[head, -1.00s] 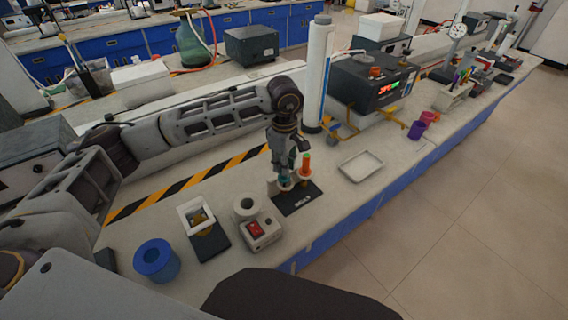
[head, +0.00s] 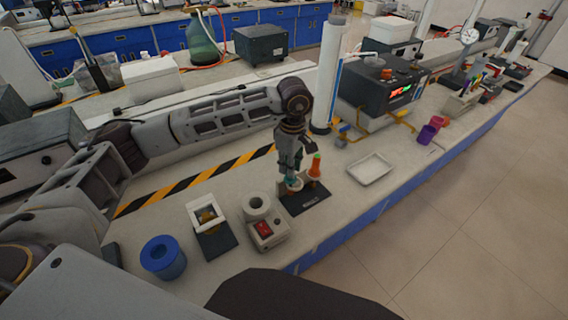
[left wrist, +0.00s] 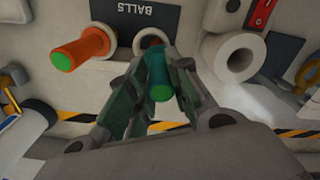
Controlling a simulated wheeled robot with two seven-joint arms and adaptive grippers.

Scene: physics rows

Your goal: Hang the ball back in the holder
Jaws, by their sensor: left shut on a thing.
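The holder is a dark base marked BALLS (head: 306,203) with pale ring supports; it also shows in the left wrist view (left wrist: 136,14). An orange piece with a green end (head: 315,168) stands in one ring, also in the left wrist view (left wrist: 82,47). My left gripper (left wrist: 160,94) is shut on a teal piece with a green end (left wrist: 159,78). It is right at the other ring (left wrist: 151,40), whose opening partly shows. I cannot tell whether the teal piece is inside that ring. Any ball is hidden. My right gripper is not in view.
A white device with a red switch (head: 266,232) and a white frame on a dark base (head: 216,240) stand close to the holder. A blue cylinder (head: 163,258) is further left. A shallow white tray (head: 370,168) lies to the right. A tall white column (head: 327,75) stands behind.

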